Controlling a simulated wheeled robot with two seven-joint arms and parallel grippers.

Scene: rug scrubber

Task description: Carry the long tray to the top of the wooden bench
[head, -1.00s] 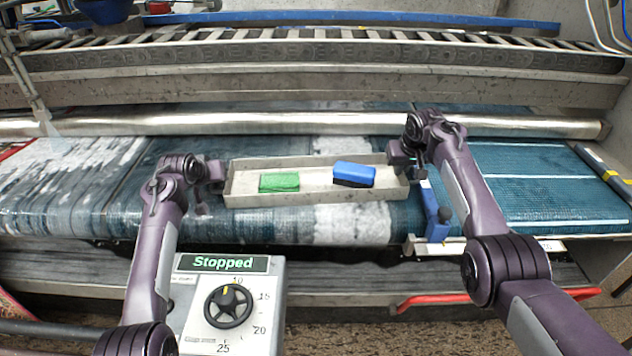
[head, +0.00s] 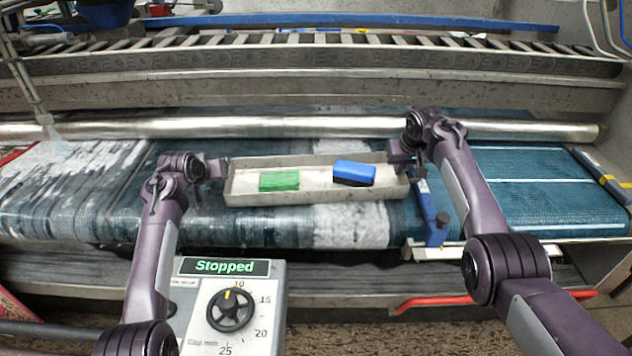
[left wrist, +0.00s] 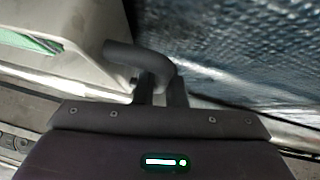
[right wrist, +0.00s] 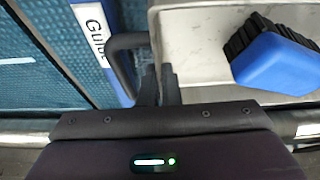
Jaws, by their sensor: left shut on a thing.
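The long tray (head: 320,197) is a shallow pale grey metal tray, roughly level in front of the wet rug. It carries a green pad (head: 279,181) and a blue brush with dark bristles (head: 354,173). A dark handle is at each end. My left gripper (head: 218,170) is shut on the left handle, which shows in the left wrist view (left wrist: 125,55). My right gripper (head: 398,158) is at the right end, its fingers close together on the handle (right wrist: 122,48). I see no wooden bench in any view.
The blue-grey rug (head: 540,190) lies on the machine under a long metal roller (head: 300,127). A blue upright guide (head: 432,208) stands just right of the tray. A control box reading "Stopped" (head: 225,266) stands in front. A red bar (head: 440,303) is at the front right.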

